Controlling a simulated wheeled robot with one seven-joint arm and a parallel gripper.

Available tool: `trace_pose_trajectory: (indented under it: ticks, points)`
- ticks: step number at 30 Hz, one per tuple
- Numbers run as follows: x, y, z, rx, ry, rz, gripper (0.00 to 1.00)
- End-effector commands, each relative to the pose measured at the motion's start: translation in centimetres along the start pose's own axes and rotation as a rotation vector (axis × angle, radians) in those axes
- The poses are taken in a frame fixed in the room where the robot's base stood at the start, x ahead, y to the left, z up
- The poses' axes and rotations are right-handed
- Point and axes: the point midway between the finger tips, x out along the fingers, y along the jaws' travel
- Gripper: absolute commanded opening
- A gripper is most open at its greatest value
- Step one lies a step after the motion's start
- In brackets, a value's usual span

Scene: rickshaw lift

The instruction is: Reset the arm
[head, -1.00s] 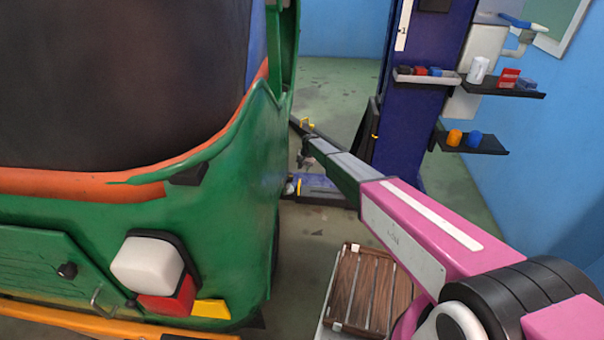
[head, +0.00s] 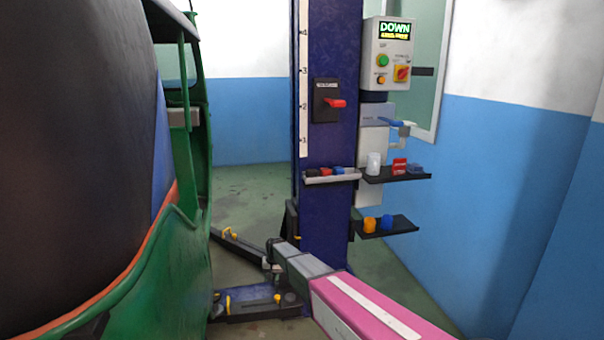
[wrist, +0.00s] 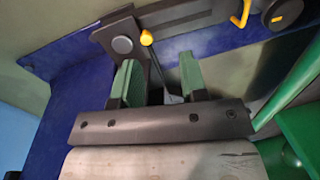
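My pink and grey arm reaches from the bottom right of the head view toward the foot of the blue lift column (head: 327,205). My gripper (head: 271,268) is small there, near the lift's base and low arm. In the wrist view my gripper (wrist: 159,82) shows two green finger pads standing apart. No held object shows between them. Beyond the fingers are the blue base plate (wrist: 65,95) and a dark lift arm with yellow parts (wrist: 238,15). I cannot tell whether the fingers touch any of it.
The green rickshaw (head: 170,270) fills the left. A control box (head: 388,55) reading "DOWN" hangs right of the column, above shelves (head: 398,176) with small items. A red-handled switch (head: 328,102) is on the column. Open floor (head: 245,205) lies behind.

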Motion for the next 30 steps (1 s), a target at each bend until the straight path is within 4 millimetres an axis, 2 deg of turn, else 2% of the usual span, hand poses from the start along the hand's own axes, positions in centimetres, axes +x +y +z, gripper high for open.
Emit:
trace_pose_trajectory:
  ticks: [1, 6, 11, 15, 18, 22, 25, 30]
  points:
    - [-2.4, 2.9, 2.9, 0.012, 0.004, 0.008, 0.40]
    - [-7.9, 10.2, 9.2, 0.037, 0.008, 0.038, 0.40]
    - [-12.9, 16.3, 16.1, 0.063, 0.010, 0.067, 0.40]
    - [-17.1, 20.9, 22.7, 0.087, 0.009, 0.093, 0.40]
    - [-19.6, 23.5, 27.2, 0.102, 0.006, 0.111, 0.40]
    - [-22.0, 25.6, 31.5, 0.117, 0.003, 0.127, 0.40]
    - [-22.9, 26.5, 33.4, 0.124, 0.001, 0.136, 0.40]
    - [-23.3, 27.0, 34.1, 0.127, -0.001, 0.140, 0.40]
